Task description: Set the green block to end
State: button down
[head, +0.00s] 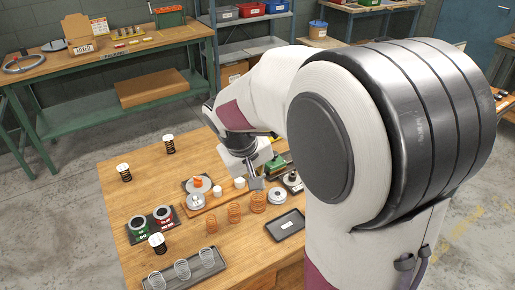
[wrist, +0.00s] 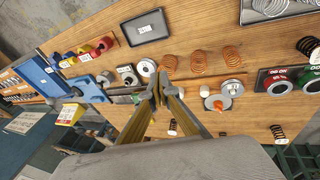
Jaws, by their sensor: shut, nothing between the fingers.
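My gripper (head: 255,182) is shut and empty, pointing down above the wooden bench; its fingertips show in the wrist view (wrist: 159,88). A green block-like part (head: 277,163) sits on the bench just behind and right of my gripper in the head view, partly hidden by my arm. A round green-rimmed piece (head: 137,228) stands beside a red-rimmed one (head: 162,213) on dark bases at the front left; both also show at the right of the wrist view. I cannot tell which one is the task's green block, nor read an end mark.
Several copper springs (head: 235,212) stand in front of my gripper. A wooden board (head: 205,201) holds round parts at left. A dark tray (head: 281,227) lies at front right, and a spring tray (head: 184,266) at front left. Dark springs (head: 124,172) stand at the bench's left edge.

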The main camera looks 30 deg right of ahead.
jog(key=w+d+m+t+h, duration=0.1)
jog(key=w+d+h, duration=0.1)
jog(key=w+d, duration=0.5)
jog(key=w, duration=0.6)
jog(key=shift+d+r+m+t, duration=0.2)
jog(key=shift+r+m+t, duration=0.1)
jog(key=shift+r+t, duration=0.1)
jog(key=shift+f, duration=0.15)
jog(key=shift+d+x, duration=0.15)
jog(key=shift+x, duration=2.3)
jog(key=shift+d+x, duration=0.1)
jog(key=shift+x, duration=2.35)
jog(key=shift+d, duration=0.1)
jog(key=d, duration=1.3)
jog(key=shift+r, duration=0.2)
